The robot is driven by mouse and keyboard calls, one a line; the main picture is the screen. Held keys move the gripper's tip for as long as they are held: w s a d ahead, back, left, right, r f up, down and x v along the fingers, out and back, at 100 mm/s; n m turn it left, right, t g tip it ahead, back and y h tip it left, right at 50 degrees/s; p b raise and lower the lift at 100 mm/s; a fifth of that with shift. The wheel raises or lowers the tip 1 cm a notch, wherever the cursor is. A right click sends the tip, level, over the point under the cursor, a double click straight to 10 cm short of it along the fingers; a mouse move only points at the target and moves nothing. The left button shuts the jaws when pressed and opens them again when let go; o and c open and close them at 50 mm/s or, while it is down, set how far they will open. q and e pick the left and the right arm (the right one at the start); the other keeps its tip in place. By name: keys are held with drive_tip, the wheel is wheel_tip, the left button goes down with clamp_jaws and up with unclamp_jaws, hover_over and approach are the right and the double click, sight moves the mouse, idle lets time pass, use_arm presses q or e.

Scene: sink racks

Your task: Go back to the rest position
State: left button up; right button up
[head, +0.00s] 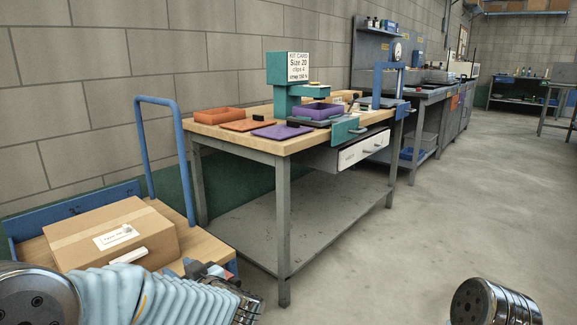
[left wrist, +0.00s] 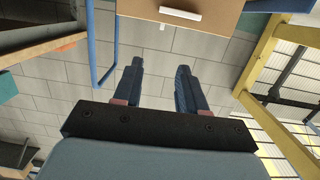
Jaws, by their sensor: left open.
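My left gripper (left wrist: 159,72) is open in the left wrist view, its two dark fingers apart with only wall behind the gap. Nothing is held between them. In the head view my left arm comes in at the bottom left, and the gripper itself is partly hidden behind its sleeve, near the cart's front edge. A cardboard box (head: 110,235) with a white label lies on the blue-handled cart (head: 205,234) beside it. The box also shows at the top of the left wrist view (left wrist: 215,14). A rounded metal part of my right arm shows at the bottom right; its gripper is out of view.
A grey bench (head: 428,97) stands beyond. The concrete floor (head: 450,210) at the right is clear.

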use_arm(q)
drive_tip(key=d+f+m+h+p, duration=0.2)
drive_tip(key=f+h, duration=0.1)
drive_tip(key=f, duration=0.4)
drive_tip(key=d+f+m+g+h+p, duration=0.15)
drive_tip(key=f+h, duration=0.25)
drive_tip(key=f, duration=0.4)
drive_tip(key=d+f+m+t+h+p, duration=0.1)
drive_tip(key=d+f+m+h, duration=0.15)
drive_tip(key=f, duration=0.45)
drive_tip(key=s+d+f+g+h+p, duration=0.1)
drive_tip(key=s+f+g+h, duration=0.1)
drive_tip(key=s, duration=0.5)
drive_tip(key=s+d+f+m+g+h+p, duration=0.1)
drive_tip(key=s+d+f+g+h, duration=0.1)
drive_tip(key=s+f+g, duration=0.2)
drive_tip(key=s+d+f+g+h+p, duration=0.1)
drive_tip(key=s+d+f+g+h, duration=0.1)
drive_tip(key=s+f, duration=0.4)
drive_tip(key=s+g, duration=0.1)
drive_tip(key=s, duration=0.4)
drive_tip(key=shift+s+d+m+h, duration=0.15)
drive_tip(key=shift+s+m+h, duration=0.2)
drive_tip(key=shift+s+m, duration=0.05)
drive_tip(key=shift+g, duration=0.25)
